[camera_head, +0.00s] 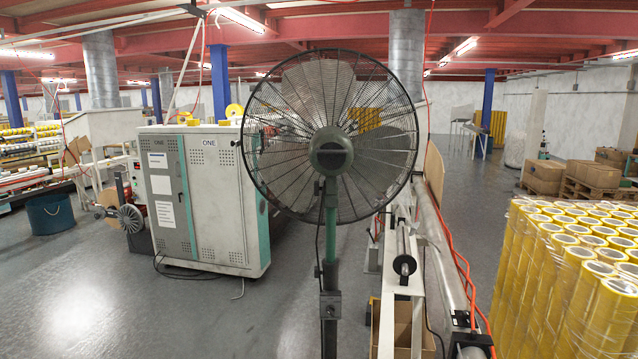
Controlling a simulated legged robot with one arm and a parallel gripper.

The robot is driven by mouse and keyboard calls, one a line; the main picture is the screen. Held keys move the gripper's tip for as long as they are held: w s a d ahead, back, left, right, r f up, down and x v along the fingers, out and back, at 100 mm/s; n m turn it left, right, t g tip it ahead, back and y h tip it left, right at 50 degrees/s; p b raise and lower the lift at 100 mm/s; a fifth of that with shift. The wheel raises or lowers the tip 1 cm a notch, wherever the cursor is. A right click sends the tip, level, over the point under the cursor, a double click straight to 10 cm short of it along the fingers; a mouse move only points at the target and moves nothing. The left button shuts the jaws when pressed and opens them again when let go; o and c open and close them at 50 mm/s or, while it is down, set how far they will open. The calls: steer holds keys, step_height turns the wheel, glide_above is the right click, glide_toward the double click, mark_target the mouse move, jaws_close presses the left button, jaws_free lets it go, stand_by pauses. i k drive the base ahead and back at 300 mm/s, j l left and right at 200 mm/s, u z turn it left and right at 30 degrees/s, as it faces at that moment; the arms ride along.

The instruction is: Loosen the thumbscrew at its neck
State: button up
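A large pedestal fan (331,150) with a round black wire cage and a dark central motor hub stands in the middle, close to me, facing away or toward me; I cannot tell which. Its green pole (331,222) drops from behind the hub. A small dark fitting sits on the neck (320,188) just below the hub; it is too small to tell whether it is the thumbscrew. A dark clamp collar (330,304) is lower on the pole. My gripper is not in this view.
A white and teal cabinet (212,200) stands left behind the fan. A machine rail with a roller (404,265) and red cables is close on the right. Wrapped yellow tape rolls (575,270) stand at right. Grey floor at left is open.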

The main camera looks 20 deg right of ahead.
mark_target(317, 189)
steer(key=i+j+z, duration=0.25)
steer(key=i, duration=0.15)
steer(key=i+j+z, duration=0.15)
steer(key=i+z, duration=0.15)
steer(key=i, duration=0.15)
